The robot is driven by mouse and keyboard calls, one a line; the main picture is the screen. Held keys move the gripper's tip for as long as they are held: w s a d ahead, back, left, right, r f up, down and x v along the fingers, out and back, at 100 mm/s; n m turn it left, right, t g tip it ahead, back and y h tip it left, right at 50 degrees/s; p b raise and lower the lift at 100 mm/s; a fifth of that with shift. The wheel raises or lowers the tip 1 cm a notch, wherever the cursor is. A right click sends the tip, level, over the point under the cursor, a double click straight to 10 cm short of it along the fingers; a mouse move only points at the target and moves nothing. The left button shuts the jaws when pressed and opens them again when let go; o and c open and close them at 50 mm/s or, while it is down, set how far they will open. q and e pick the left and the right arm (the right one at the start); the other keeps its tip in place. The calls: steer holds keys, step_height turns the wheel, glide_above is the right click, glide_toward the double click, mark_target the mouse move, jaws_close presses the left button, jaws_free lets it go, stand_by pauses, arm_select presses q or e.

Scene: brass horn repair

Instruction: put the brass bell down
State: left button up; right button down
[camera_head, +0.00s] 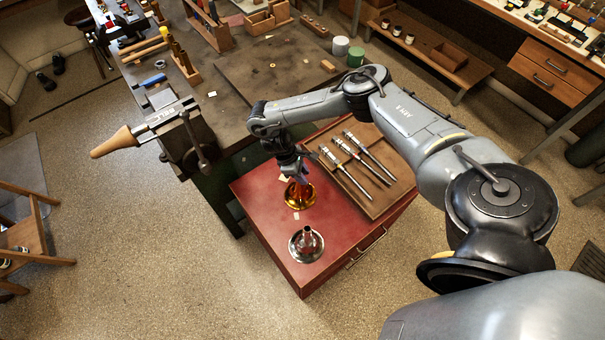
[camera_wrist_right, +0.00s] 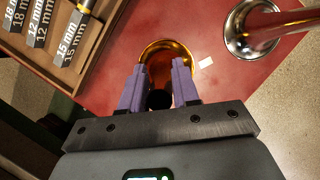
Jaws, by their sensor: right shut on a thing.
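The brass bell (camera_head: 299,197) is gold and shiny, over the red cabinet top, left of the tool tray. My right gripper (camera_head: 297,179) is above it, shut on its narrow upper part. In the right wrist view the bell's gold rim (camera_wrist_right: 166,49) shows beyond the two purple fingers (camera_wrist_right: 158,88), with a dark round part between them. Whether the bell's rim touches the red top (camera_head: 262,190) I cannot tell. My left gripper is not in view.
A silver bell-shaped piece (camera_head: 306,244) stands nearer the cabinet's front corner; it also shows in the right wrist view (camera_wrist_right: 242,42). A wooden tray (camera_head: 377,205) with several mandrels lies right of the brass bell. A vise (camera_head: 190,140) stands on the bench to the left.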

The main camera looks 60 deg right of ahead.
steer(key=c, duration=0.8)
jaws_free()
steer(key=shift+f, duration=0.15)
